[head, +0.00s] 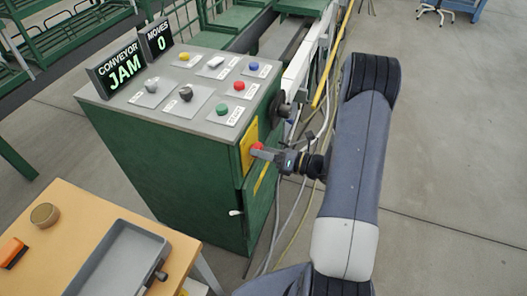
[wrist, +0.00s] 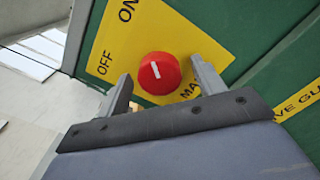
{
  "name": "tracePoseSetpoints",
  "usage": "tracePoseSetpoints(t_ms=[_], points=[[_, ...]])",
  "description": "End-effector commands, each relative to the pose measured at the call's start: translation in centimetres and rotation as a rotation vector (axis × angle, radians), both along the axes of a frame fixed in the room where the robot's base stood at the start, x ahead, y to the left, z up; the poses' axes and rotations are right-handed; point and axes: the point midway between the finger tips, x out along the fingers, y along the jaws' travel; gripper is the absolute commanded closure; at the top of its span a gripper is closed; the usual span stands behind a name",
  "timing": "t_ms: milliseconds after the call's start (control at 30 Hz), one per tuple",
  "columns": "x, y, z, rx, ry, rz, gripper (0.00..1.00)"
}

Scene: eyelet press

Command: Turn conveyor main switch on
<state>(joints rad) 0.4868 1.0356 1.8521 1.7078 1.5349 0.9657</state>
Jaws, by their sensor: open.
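The main switch is a round red knob (wrist: 159,73) with a white line, on a yellow plate (wrist: 205,45) marked OFF and ON. Its white line points up and slightly left in the wrist view. In the head view the red knob (head: 257,147) is on the right side of the green cabinet (head: 180,155). My gripper (wrist: 165,84) is open, with one finger on each side of the knob. I cannot tell whether the fingers touch it. In the head view my gripper (head: 262,153) is at the knob and partly covers the yellow plate.
The cabinet top has several buttons and knobs, a display (head: 119,71) reading CONVEYOR JAM and another (head: 157,40) reading MOVES 0. A dark round part (head: 280,108) sticks out above the switch. A wooden table (head: 75,225) with a grey tray (head: 168,244) stands front left.

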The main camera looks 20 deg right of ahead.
Motion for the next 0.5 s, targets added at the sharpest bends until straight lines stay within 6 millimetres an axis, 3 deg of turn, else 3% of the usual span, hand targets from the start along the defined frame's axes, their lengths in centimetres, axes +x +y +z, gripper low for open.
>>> tracePoseSetpoints(t_ms=[267, 500], points=[[-0.6, -1.1, 0.0, 0.000, -0.001, -0.003, 0.35], [-3.1, -4.4, -0.1, -0.001, -0.001, -0.006, 0.35]])
